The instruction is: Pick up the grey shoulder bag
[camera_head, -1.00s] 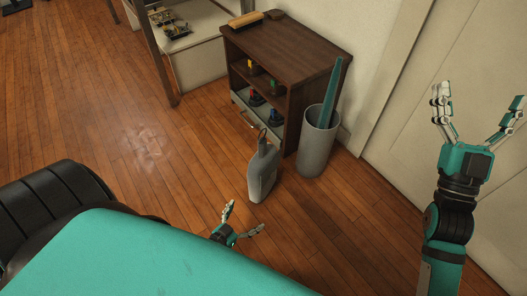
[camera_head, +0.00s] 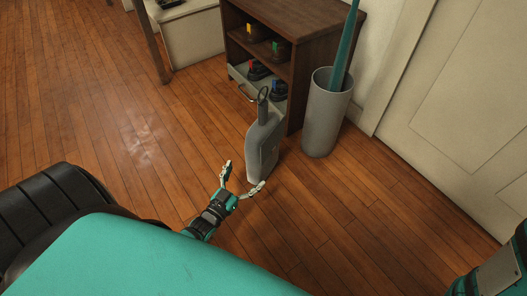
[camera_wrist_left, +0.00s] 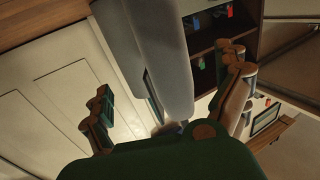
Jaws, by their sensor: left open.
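The grey shoulder bag (camera_head: 264,147) stands upright on the wooden floor in front of the shelf, with a dark strap loop at its top. My left gripper (camera_head: 245,175) is open and close to the near lower side of the bag. In the left wrist view the bag (camera_wrist_left: 150,45) is large and extends down between the two spread fingers of the gripper (camera_wrist_left: 168,98). I cannot tell whether they touch it. Only part of my right arm shows at the lower right of the head view; its gripper is out of frame.
A dark wooden shelf (camera_head: 312,22) with several small coloured items stands just behind the bag. A grey bin (camera_head: 325,118) holding a long teal object stands to its right. A pale door (camera_head: 470,90) is at the right. The floor (camera_head: 110,120) at the left is clear.

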